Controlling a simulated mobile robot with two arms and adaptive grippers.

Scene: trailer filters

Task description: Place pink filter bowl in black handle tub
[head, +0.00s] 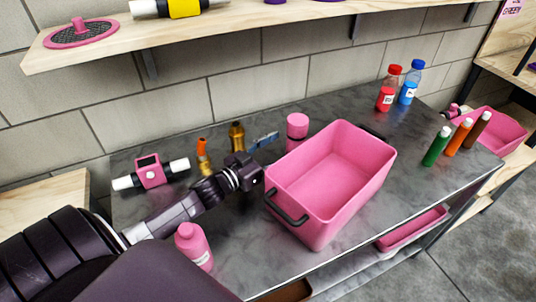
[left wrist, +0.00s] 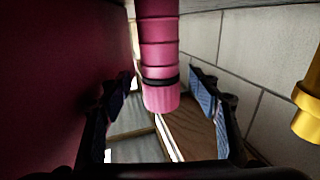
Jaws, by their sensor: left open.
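The pink filter bowl (head: 297,125) stands on the grey counter behind the tub; its lower part is partly hidden by the tub's rim in the head view. In the left wrist view the ribbed pink bowl (left wrist: 160,60), with a black band, shows between the open fingers, ahead of them. The pink tub with black handles (head: 318,215) stands on the counter and looks empty inside. My left gripper (head: 250,174) is open, beside the tub's left back corner; its tips are hard to make out there. My right gripper is not in view.
A pink bottle (head: 193,246) stands near my left arm. Red and blue bottles and several coloured tubes stand at the right. A wooden shelf (head: 220,32) hangs above.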

